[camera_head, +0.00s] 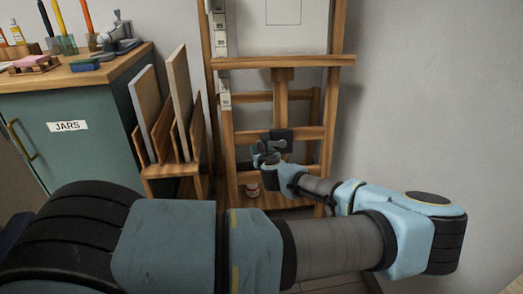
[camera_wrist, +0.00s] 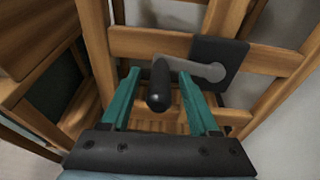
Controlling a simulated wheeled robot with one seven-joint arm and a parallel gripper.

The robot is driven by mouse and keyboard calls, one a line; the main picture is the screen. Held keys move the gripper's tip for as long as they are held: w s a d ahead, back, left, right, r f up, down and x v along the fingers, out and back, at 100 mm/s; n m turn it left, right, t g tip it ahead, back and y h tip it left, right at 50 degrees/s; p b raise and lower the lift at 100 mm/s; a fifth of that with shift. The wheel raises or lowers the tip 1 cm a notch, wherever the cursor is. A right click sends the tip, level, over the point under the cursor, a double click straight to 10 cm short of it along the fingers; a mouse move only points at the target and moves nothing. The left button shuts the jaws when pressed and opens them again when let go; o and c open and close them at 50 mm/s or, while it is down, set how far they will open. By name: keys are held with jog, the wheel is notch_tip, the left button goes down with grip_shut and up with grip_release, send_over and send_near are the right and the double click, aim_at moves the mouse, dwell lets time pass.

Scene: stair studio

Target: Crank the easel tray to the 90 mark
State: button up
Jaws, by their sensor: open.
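The wooden easel (camera_head: 320,115) stands against the wall in the head view. Its tray (camera_head: 300,62) is a level ledge below a pale canvas (camera_head: 270,20). A scale of white marks (camera_head: 221,45) runs up the left post, its numbers too small to read surely. The crank has a dark mounting plate (camera_wrist: 222,62), a grey arm (camera_wrist: 188,68) pointing left in the wrist view, and a black handle (camera_wrist: 160,88). My gripper (camera_wrist: 160,75) is open, with its teal fingers on either side of the handle and visible gaps. In the head view, my gripper (camera_head: 265,158) partly hides the crank.
Left of the easel stand a wooden rack (camera_head: 165,172) with upright boards and a green cabinet (camera_head: 75,145) labelled JARS, with art supplies on top. A small red-and-white can (camera_head: 252,189) sits low in the easel. Bare wall lies to the right.

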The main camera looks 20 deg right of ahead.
jog(key=v, duration=1)
jog(key=shift+s+r, duration=0.15)
jog(key=shift+s, duration=0.2)
